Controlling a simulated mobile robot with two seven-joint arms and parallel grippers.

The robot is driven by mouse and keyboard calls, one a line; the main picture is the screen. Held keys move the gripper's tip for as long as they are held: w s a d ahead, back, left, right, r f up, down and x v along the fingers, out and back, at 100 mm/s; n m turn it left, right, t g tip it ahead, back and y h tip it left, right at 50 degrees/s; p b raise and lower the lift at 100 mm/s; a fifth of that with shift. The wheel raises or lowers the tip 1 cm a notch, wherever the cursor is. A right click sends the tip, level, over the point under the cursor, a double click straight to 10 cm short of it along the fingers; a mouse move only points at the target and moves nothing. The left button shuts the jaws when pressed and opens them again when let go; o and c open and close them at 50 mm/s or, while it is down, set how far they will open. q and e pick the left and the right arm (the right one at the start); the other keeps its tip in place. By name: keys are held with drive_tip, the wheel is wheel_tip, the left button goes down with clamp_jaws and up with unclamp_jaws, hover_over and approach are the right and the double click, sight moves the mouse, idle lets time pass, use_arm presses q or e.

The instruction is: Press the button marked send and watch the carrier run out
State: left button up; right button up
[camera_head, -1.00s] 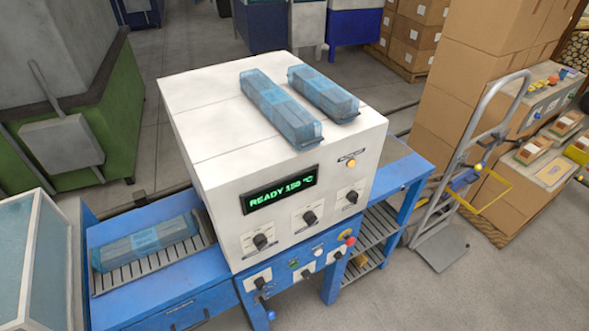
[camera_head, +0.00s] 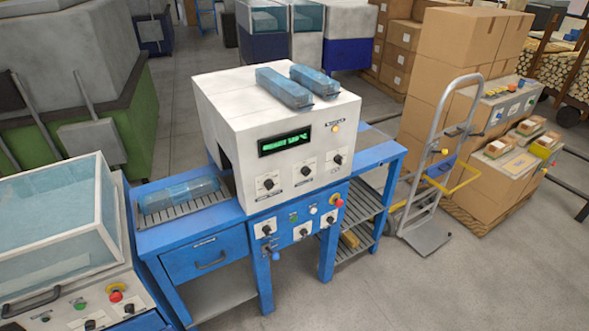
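No button label reads clearly as send at this size. The blue front panel (camera_head: 298,222) of the white-topped machine (camera_head: 283,125) carries a green button (camera_head: 293,218), a white button (camera_head: 314,210), a red mushroom button (camera_head: 337,201) and black knobs. A grey console (camera_head: 507,105) at the right, in front of tall cartons, has small controls too small to read. I cannot pick out a carrier. Neither of my grippers is in view.
Two blue-wrapped packs (camera_head: 284,88) lie on the white machine, and another (camera_head: 180,194) lies on its left roller bed. A hand truck (camera_head: 425,195) stands right of the machine, beside stacked cartons (camera_head: 465,55). The floor in front at the right is clear.

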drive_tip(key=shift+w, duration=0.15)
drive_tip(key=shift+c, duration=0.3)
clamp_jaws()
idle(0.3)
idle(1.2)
